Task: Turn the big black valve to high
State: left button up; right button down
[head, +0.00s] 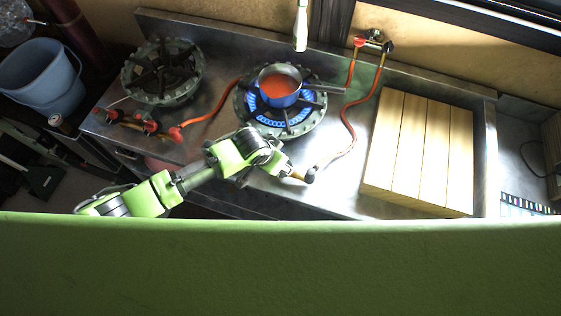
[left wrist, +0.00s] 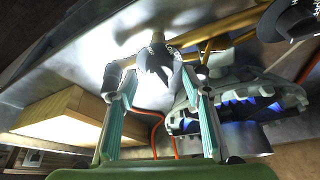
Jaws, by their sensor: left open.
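In the left wrist view, a black valve (left wrist: 157,60) with white markings sits at the end of a brass pipe, between and just beyond the fingertips of my left gripper (left wrist: 158,84). The gripper is open, one finger on each side of the valve; I cannot tell whether they touch it. A second black valve (left wrist: 288,20) with white markings is cut off at the upper right. I cannot tell which is bigger. In the head view, my left arm reaches over the stove's front edge and its wrist hides the valves. My right gripper is not in view.
An unlit burner (head: 135,84) is at the left. Red hoses (head: 347,120) cross the steel counter. A slatted wooden box (head: 418,150) fills the right. A blue bucket (head: 42,75) is far left.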

pick_arm(q)
jog(key=v, duration=0.6)
jog(key=shift+s+r, duration=0.2)
jog(key=shift+r, duration=0.1)
